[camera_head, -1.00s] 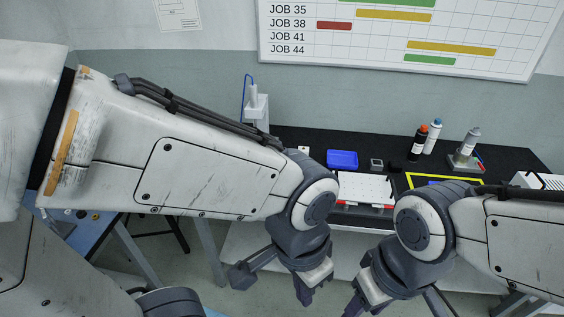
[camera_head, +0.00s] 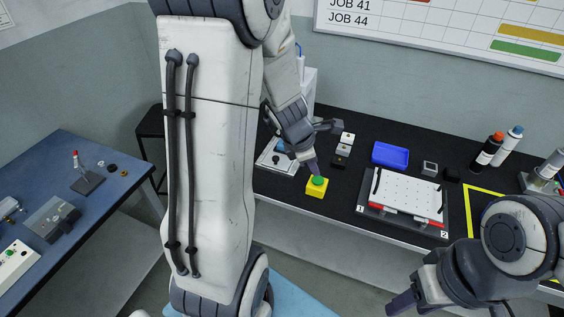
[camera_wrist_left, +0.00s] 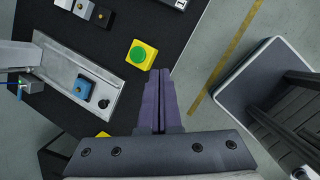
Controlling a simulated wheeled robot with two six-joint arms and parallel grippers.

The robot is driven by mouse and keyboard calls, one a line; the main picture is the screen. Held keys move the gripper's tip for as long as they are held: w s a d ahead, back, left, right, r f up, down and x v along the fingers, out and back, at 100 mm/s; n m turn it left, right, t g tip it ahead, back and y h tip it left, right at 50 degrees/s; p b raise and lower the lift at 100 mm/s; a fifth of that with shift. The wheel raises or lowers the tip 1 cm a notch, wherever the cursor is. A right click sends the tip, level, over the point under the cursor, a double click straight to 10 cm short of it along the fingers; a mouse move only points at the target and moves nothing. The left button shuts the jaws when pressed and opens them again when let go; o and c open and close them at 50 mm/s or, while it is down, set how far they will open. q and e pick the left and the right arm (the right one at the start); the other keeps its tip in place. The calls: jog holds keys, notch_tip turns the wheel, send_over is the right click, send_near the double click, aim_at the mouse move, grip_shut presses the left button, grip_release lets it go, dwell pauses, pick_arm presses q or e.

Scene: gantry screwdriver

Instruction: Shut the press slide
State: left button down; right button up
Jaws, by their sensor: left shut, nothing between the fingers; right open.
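The press slide appears to be the grey metal plate (camera_head: 268,159) at the left end of the black bench, partly hidden by my left arm. In the left wrist view the plate (camera_wrist_left: 60,70) carries a blue block (camera_wrist_left: 82,88) and reaches out from a white upright (camera_wrist_left: 18,55). A yellow box (camera_head: 316,190) with a green button (camera_head: 318,181) stands beside it. My left gripper (camera_head: 314,169) is shut and empty, its tips at or just above the button; contact is unclear. In the left wrist view the button (camera_wrist_left: 138,54) lies close to the fingers (camera_wrist_left: 158,95). My right gripper (camera_head: 402,302) is open, low at the lower right.
A white perforated plate (camera_head: 408,193), a blue bin (camera_head: 390,154) and several bottles (camera_head: 487,150) stand farther right on the bench. Small black and white blocks (camera_head: 343,150) sit behind the button box. A blue side table (camera_head: 105,155) with parts stands at the left.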

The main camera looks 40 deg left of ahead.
pick_arm(q)
jog(key=s+a+f+n+y, duration=0.1)
jog(key=a+f+n, duration=0.2)
jog(key=a+n, duration=0.35)
jog(key=s+a+f+n+y, duration=0.25)
jog(key=a+n, duration=0.25)
jog(key=a, duration=0.3)
jog(key=shift+h, duration=0.45)
jog(key=b+x, duration=0.2)
jog(key=x, duration=0.1)
jog(key=b+x, duration=0.2)
jog(key=x, duration=0.1)
jog(key=b+x, duration=0.3)
jog(key=x, duration=0.1)
jog(key=shift+w+a+r, duration=0.15)
jog(key=shift+a, duration=0.15)
jog(key=shift+w+a+r+p, duration=0.1)
jog(key=shift+w+a+p, duration=0.1)
jog(key=shift+w+p, duration=0.75)
jog(key=shift+w+a+p, duration=0.2)
jog(key=shift+w+p, duration=0.3)
jog(key=shift+w, duration=0.25)
jog(key=shift+w+a, duration=0.1)
jog(key=shift+w, duration=0.3)
jog(key=shift+f, duration=0.2)
